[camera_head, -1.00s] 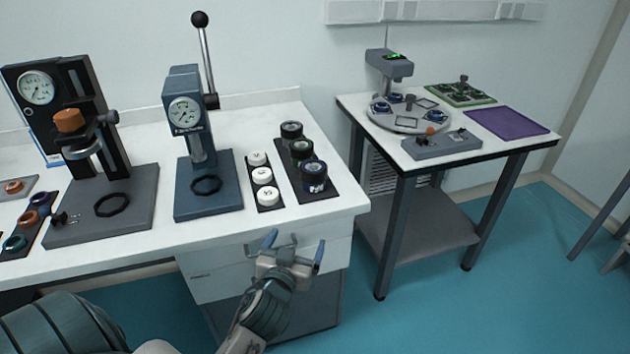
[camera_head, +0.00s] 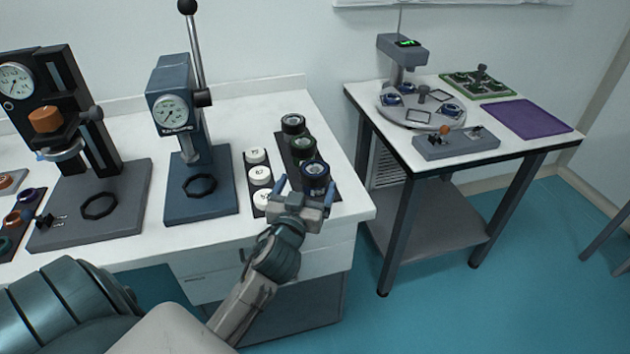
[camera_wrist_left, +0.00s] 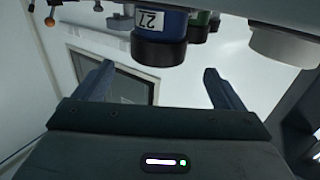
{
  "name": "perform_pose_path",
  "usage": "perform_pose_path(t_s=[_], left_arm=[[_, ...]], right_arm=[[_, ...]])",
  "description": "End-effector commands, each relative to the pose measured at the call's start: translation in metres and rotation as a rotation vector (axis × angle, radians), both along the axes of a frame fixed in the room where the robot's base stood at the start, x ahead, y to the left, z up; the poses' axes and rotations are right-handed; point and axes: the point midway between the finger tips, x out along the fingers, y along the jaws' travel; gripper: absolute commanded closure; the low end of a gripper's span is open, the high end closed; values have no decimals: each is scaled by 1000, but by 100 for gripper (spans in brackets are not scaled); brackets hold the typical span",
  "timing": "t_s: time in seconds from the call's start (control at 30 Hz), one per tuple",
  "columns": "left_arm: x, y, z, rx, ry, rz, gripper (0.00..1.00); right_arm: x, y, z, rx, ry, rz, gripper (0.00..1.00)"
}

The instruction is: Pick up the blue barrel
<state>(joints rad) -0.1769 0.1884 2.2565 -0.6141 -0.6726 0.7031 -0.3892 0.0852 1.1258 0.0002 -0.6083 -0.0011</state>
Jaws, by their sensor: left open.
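The blue barrel (camera_head: 315,177) is a short dark cylinder with a blue band, upright at the front end of a black tray (camera_head: 291,150). In the left wrist view the blue barrel (camera_wrist_left: 159,36) shows at the top with a white label reading 27. My left gripper (camera_head: 307,186) is open and empty, just in front of the barrel at the table's front edge. In the left wrist view its two fingers (camera_wrist_left: 156,84) stand apart, with the barrel ahead between them. The fingers do not visibly touch it. My right gripper is not in view.
A green-banded barrel (camera_head: 303,149) and a black one (camera_head: 293,125) stand behind on the same tray. White caps (camera_head: 259,174) sit in a row to the left. A blue press (camera_head: 180,120) stands further left. A second table (camera_head: 400,155) is at right, across a gap.

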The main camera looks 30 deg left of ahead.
Motion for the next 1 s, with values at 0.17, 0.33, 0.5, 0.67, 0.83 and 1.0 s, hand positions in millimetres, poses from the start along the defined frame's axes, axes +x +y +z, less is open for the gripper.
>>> perform_pose_path(t_s=[0.17,0.33,0.5,0.67,0.83,1.0], left_arm=[[12,3,2,1,1,1,9],[31,8,3,1,0,1,9],[49,14,1,2,2,0,9],[52,15,0,1,1,-1,9],[51,15,0,1,1,-1,17],[51,15,0,1,1,-1,50]], right_arm=[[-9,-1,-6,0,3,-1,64],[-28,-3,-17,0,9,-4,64],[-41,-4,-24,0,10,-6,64],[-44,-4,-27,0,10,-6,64],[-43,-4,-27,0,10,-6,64],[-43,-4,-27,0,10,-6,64]])
